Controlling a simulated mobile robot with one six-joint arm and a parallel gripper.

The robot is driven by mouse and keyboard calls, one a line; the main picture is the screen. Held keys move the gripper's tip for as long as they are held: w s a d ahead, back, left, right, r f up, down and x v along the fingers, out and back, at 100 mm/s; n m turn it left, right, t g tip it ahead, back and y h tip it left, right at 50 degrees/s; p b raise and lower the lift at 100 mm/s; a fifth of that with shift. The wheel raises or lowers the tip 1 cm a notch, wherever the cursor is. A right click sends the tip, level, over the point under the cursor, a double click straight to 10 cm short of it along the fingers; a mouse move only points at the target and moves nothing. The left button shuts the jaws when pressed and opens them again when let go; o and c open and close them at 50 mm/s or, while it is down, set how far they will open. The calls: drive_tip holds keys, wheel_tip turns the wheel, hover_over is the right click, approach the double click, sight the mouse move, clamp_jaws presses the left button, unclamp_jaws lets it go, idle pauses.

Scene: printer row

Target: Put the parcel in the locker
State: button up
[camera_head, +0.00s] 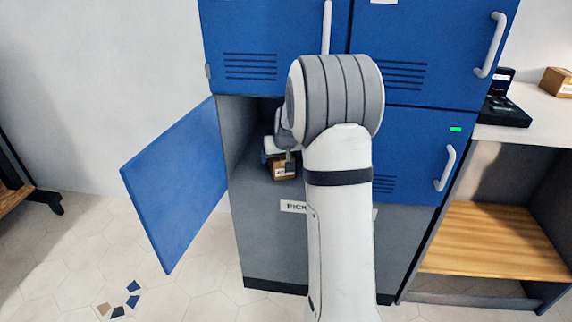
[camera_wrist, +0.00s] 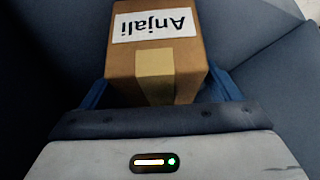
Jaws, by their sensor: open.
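The parcel is a small brown cardboard box (camera_head: 283,171) standing on the floor of the open locker compartment (camera_head: 241,185). In the wrist view the parcel (camera_wrist: 157,62) shows a white label reading "Anjali", upside down, and a strip of tape. My gripper (camera_wrist: 163,98) is open inside the compartment, with its blue fingers on either side of the near part of the parcel. I cannot tell whether the fingers touch it. In the head view my gripper (camera_head: 277,152) is partly hidden behind my arm, as is part of the parcel.
The blue locker door (camera_head: 178,185) stands swung open to the left. Other blue locker doors above and to the right are shut. A counter (camera_head: 540,115) at the right holds a black device (camera_head: 503,108) and another cardboard box (camera_head: 558,82). A wooden shelf (camera_head: 495,240) is below it.

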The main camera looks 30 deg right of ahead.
drive_tip(key=s+a+r+g, duration=0.1)
drive_tip(key=s+a, duration=0.5)
drive_tip(key=s, duration=0.5)
drive_tip(key=s+a+r+n+g+y, duration=0.1)
drive_tip(key=s+a, duration=0.5)
drive_tip(key=s, duration=0.6)
drive_tip(key=s+a+r+n+g, duration=0.1)
drive_tip(key=s+a, duration=0.5)
drive_tip(key=s, duration=0.6)
drive_tip(key=shift+r+g+p, duration=0.4)
drive_tip(key=shift+r+g, duration=0.25)
drive_tip(key=shift+g, duration=0.45)
drive_tip(key=shift+a, duration=0.1)
